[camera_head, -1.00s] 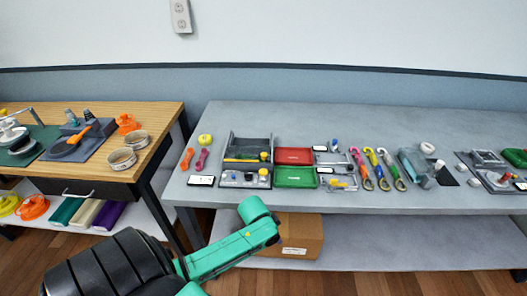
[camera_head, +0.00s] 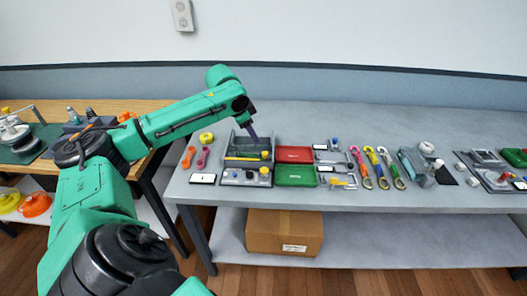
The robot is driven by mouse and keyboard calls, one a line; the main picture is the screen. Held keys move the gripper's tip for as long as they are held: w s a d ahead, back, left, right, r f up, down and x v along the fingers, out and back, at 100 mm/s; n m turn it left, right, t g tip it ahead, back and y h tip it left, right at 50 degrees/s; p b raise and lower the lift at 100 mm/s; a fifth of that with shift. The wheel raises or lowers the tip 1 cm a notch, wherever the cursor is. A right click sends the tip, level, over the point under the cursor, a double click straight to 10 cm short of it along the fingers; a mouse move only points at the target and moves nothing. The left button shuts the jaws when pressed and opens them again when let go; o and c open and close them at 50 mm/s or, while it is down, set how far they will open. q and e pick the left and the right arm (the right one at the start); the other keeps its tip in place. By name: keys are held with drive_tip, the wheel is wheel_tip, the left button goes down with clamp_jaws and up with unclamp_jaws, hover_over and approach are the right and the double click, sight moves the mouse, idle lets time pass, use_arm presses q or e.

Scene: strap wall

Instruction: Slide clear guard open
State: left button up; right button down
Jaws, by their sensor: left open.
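A grey fixture (camera_head: 232,160) stands on the grey table, with a raised back, side walls, a yellow bar (camera_head: 246,159) and a front panel with knobs. I cannot clearly make out the clear guard; it may be part of this fixture. My left gripper (camera_head: 254,135) hangs from the green arm above the fixture's back right part. Its dark fingers point down and are small in the view. It is open, and I see nothing held. I cannot tell whether it touches the fixture. My right gripper is out of view.
Red (camera_head: 294,154) and green (camera_head: 296,176) trays lie right of the fixture, with small tools and colourful straps (camera_head: 361,168) beyond. A white card (camera_head: 203,178) and pink and orange handles lie left. The table behind is clear. A cardboard box (camera_head: 284,232) sits on the lower shelf.

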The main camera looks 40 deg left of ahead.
sight(265, 153)
use_arm(q)
drive_tip(key=p+x, duration=0.1)
drive_tip(key=x, duration=1.2)
drive_tip(key=shift+w+f+p, duration=0.1)
drive_tip(key=shift+f+p, duration=0.1)
drive_tip(key=shift+p, duration=0.15)
clamp_jaws()
idle(0.4)
